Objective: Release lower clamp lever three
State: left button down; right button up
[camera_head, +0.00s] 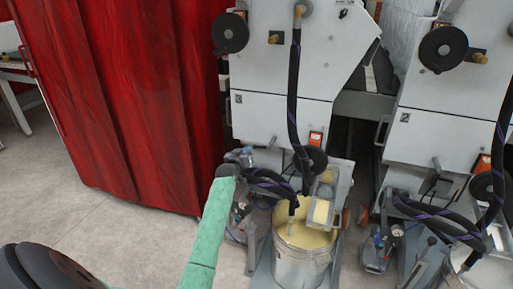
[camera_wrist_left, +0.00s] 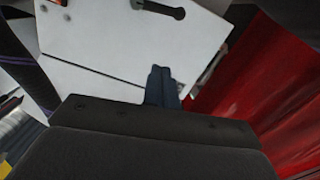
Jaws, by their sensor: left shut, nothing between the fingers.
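My left gripper (camera_wrist_left: 162,76) is shut and empty; its two dark fingers lie together in front of a white machine panel (camera_wrist_left: 105,45). In the head view, the green-sleeved left arm rises from the bottom, and its dark end with the gripper (camera_head: 229,169) is at the lower left of the nearer roller coater (camera_head: 275,123). I cannot tell which part is lower clamp lever three. A dark lever-like part (camera_wrist_left: 160,9) shows at the top of the wrist view, apart from the fingers. My right gripper is not in view.
A metal bucket of yellowish liquid (camera_head: 302,262) stands below the nearer machine, with dark hoses (camera_head: 293,95) hanging into it. A red curtain (camera_head: 125,100) hangs close on the left. A second similar machine (camera_head: 440,130) stands to the right.

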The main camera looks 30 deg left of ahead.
pick_arm(q)
jog(key=shift+s+r, duration=0.1)
send_over(256, 146)
jog(key=v, duration=0.4)
jog(key=f, duration=0.1)
jog(key=w+f, duration=0.1)
jog(key=f, duration=0.2)
jog(key=shift+w+d+f, duration=0.25)
jog(key=shift+d+f, duration=0.05)
jog(key=shift+d, duration=0.05)
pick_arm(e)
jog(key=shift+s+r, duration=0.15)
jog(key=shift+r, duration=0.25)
pick_arm(q)
jog(key=shift+f, duration=0.1)
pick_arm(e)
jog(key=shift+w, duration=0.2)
